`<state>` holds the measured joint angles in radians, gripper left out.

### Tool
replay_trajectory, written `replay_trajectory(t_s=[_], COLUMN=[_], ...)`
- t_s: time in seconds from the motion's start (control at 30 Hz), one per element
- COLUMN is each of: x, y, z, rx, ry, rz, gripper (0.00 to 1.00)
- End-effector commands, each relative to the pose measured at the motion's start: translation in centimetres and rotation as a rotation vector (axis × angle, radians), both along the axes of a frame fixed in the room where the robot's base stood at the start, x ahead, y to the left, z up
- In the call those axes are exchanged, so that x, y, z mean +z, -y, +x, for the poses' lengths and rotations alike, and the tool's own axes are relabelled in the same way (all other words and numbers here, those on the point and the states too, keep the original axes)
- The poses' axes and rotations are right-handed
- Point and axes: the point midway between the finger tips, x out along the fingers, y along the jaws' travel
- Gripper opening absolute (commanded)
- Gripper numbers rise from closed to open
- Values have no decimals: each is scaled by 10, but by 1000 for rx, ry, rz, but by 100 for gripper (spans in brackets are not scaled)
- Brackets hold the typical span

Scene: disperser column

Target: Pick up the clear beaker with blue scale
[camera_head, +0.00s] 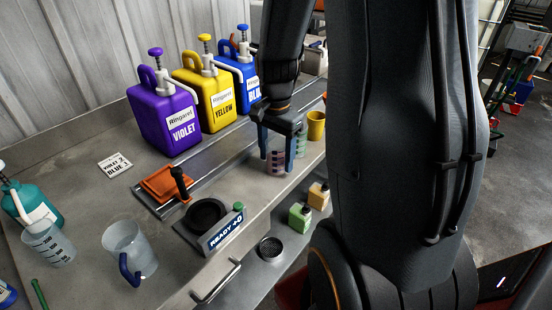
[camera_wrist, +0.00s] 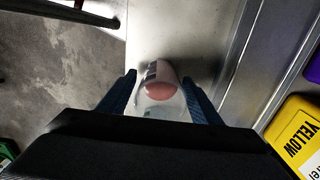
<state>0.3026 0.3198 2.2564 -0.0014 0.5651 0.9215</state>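My gripper (camera_head: 277,152) points down over the right part of the counter. Its two blue fingers stand on either side of a clear beaker with a pinkish tint (camera_head: 277,169). In the wrist view this beaker (camera_wrist: 160,92) lies between the fingertips, with a reddish area and a dark mark. I cannot tell whether the fingers press on it or its scale is blue. Another marked beaker (camera_head: 301,142) is partly hidden just behind. A clear beaker with a bluish-grey scale (camera_head: 48,245) stands at the far left, away from my gripper.
A clear jug with a blue handle (camera_head: 129,242) stands at the front left. A yellow cup (camera_head: 316,126) is right of my gripper. Violet (camera_head: 168,122), yellow (camera_head: 212,100) and blue canisters (camera_head: 243,76) line the back. A black round plate device (camera_head: 207,215) is at the front.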

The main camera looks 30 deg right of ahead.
Motion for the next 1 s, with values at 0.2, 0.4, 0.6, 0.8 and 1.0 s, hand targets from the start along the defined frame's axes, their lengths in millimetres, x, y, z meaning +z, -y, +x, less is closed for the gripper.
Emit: replay_trajectory(t_s=[0.2,0.4,0.6,0.8,1.0], x=[0,0,10,42,77], y=[0,0,0,1,0], z=[0,0,1,2,2], rx=[0,0,0,0,0], ry=[0,0,4,6,6], rz=[0,0,-1,-2,-1], gripper=[21,17,17,17,17])
